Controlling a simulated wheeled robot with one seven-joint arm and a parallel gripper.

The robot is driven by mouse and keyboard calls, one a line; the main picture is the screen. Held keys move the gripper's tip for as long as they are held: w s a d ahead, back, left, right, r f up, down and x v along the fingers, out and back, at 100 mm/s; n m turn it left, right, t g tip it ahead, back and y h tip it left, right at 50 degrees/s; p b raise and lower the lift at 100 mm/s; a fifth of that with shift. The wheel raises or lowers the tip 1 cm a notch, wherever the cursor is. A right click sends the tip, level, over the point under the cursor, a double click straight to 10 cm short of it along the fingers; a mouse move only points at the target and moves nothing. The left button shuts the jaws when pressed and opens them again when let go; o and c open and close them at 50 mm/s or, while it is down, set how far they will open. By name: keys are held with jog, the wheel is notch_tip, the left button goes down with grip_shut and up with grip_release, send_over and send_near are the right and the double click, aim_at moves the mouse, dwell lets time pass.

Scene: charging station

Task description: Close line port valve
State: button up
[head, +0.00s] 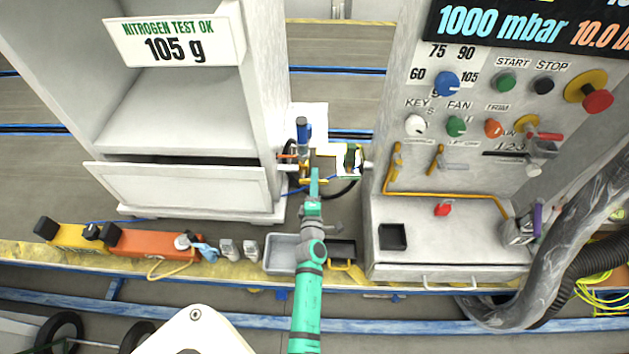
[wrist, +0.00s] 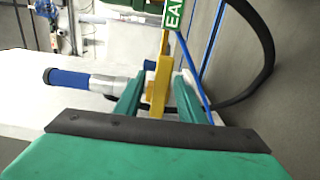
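My gripper (wrist: 158,92) is open, its two green fingers spread on either side of a yellow bar (wrist: 160,85). A gap shows on both sides of the bar, so the fingers look apart from it. The bar seems to be a valve handle, but I cannot read which port it belongs to. In the head view my green gripper (head: 314,180) reaches up to the yellow fittings (head: 318,165) between the two cabinets and partly hides them. A blue-and-silver cylinder (wrist: 85,80) lies left of the fingers; it also shows in the head view (head: 304,132).
A green tag (wrist: 173,14) hangs above the bar. A black hose (wrist: 262,50) and blue line (wrist: 196,75) run at the right. The white cabinet (head: 185,188) and control panel (head: 440,215) flank the narrow gap. Grey trays (head: 282,268) stand below.

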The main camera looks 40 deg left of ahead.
jog(key=shift+s, duration=0.1)
jog(key=v, duration=1)
jog(key=shift+s+d, duration=0.15)
jog(key=shift+d, duration=0.1)
dwell(0.3)
